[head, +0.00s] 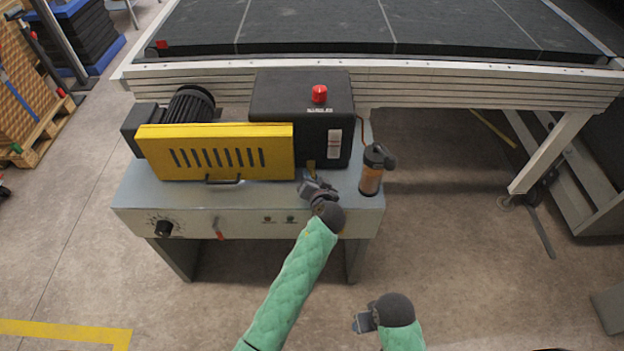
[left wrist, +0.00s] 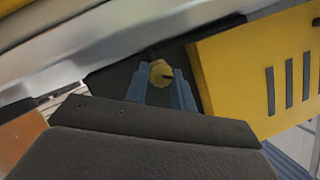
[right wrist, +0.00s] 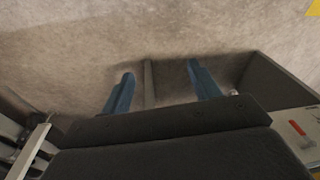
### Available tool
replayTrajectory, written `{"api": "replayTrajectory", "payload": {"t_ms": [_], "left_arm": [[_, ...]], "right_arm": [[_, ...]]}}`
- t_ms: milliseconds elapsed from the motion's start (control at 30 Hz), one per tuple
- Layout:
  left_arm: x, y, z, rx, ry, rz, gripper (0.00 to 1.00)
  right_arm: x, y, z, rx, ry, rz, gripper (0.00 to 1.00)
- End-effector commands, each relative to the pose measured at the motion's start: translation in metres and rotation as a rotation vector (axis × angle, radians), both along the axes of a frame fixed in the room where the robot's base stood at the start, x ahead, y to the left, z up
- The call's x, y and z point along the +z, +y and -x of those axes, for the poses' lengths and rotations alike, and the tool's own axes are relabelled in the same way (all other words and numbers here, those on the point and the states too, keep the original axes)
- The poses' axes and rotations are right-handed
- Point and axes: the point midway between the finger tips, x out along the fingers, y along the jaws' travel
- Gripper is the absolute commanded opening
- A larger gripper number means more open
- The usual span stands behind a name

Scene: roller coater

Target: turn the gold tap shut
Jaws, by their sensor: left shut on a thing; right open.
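The gold tap (left wrist: 161,73) is a small yellow knob with a dark slot, on the dark face beside the yellow guard. In the head view a bit of the tap (head: 311,164) shows just beyond my left gripper (head: 310,182). My left gripper is shut on the tap, with one blue finger on each side of it in the left wrist view (left wrist: 160,88). The tap's lower part is hidden between the fingers. My right gripper (head: 362,322) is low in front of the machine, apart from it. In the right wrist view its fingers (right wrist: 160,78) are wide apart and empty.
The slotted yellow guard (head: 215,152) stands left of the tap. A black box (head: 290,95) with a red button (head: 319,94) is behind it. The floor in front is clear.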

Motion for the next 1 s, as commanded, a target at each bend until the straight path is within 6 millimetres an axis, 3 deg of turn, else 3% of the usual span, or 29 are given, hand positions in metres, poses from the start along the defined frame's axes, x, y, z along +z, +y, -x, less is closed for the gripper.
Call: {"api": "replayTrajectory", "payload": {"t_ms": [233,567,600,700,1000], "left_arm": [[-0.001,0.0,0.0,-0.001,0.0,-0.041,0.02],[-0.001,0.0,0.0,0.0,0.0,-0.042,0.02],[-0.001,0.0,0.0,0.0,0.0,-0.042,0.29],[-0.001,0.0,0.0,0.0,0.0,-0.042,0.47],[0.0,-0.001,0.001,0.0,0.0,-0.041,0.47]], "right_arm": [[0.013,0.001,-0.003,-0.003,-0.014,-0.005,0.62],[0.01,0.0,-0.003,-0.001,-0.01,-0.002,0.62],[0.01,0.0,-0.003,-0.001,-0.01,-0.002,0.62],[0.01,-0.001,-0.003,0.001,-0.01,0.002,0.62],[0.008,-0.003,-0.003,0.004,-0.009,0.004,0.62]]}}
